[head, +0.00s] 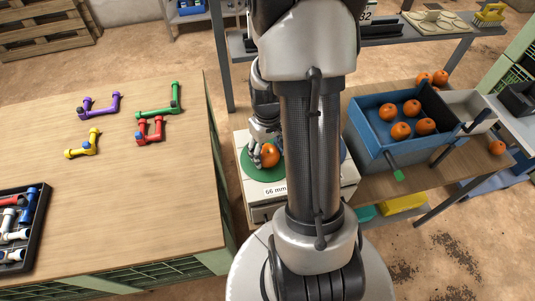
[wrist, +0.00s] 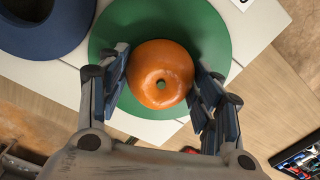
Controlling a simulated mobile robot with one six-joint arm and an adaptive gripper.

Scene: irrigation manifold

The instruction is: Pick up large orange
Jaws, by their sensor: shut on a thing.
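An orange (head: 269,155) is at the green round pad on the white box in the head view, just left of my arm's column. In the wrist view the orange (wrist: 160,75) sits between my two fingers, over the green pad (wrist: 215,40). My gripper (head: 260,148) is shut on this orange, with a finger on each side of it in the wrist view (wrist: 162,88). I cannot tell whether the orange still touches the pad. More oranges (head: 412,107) lie in the blue bin (head: 368,145) at the right. My arm hides part of the white box.
A blue ring (wrist: 40,35) lies beside the green pad. The wooden table (head: 150,215) at left holds purple, green, red and yellow pipe pieces and a black tray (head: 38,215). Loose oranges lie behind the bin and on the bench to its right (head: 497,147).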

